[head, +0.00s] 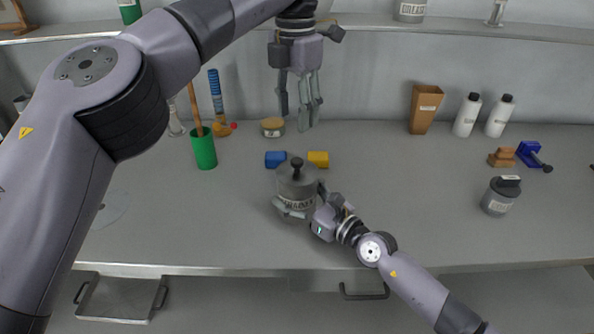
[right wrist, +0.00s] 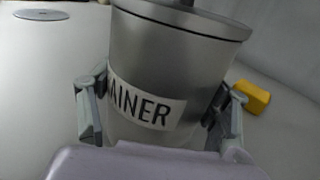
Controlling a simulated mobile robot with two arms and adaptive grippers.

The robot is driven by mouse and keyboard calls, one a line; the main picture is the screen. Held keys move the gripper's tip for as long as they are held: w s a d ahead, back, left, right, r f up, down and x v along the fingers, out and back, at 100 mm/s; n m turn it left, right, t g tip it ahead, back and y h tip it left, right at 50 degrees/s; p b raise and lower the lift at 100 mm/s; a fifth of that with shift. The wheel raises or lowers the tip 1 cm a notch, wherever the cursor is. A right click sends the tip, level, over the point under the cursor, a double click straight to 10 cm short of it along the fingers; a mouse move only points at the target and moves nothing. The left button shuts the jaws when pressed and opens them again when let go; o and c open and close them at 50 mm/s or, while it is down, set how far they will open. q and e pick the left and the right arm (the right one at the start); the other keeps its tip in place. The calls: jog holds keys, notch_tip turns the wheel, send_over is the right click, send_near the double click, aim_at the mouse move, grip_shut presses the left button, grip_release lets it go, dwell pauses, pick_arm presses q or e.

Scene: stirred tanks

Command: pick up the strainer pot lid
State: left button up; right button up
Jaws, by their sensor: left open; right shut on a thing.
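The grey strainer pot (head: 297,190) stands near the middle of the bench, and its label is partly readable. Its lid (head: 297,174) sits on top with a dark knob. In the right wrist view the strainer pot (right wrist: 175,60) fills the middle, and the lid rim (right wrist: 205,18) shows at the top. My right gripper (head: 308,205) is shut on the pot's body, with a finger on either side; it also shows in the right wrist view (right wrist: 160,125). My left gripper (head: 300,118) is open and empty, pointing down above and behind the pot.
A blue block (head: 275,159) and a yellow block (head: 318,159) lie just behind the pot. A green cup (head: 203,150) stands to the left. A lidded grey pot (head: 500,197) stands at the right. The bench between them is mostly clear.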

aim_at(297, 160)
pick_arm(q)
notch_tip(297, 160, down, 12)
jog(key=shift+s+d+r, duration=0.1)
dwell(0.5)
jog(key=shift+c, duration=0.6)
grip_shut()
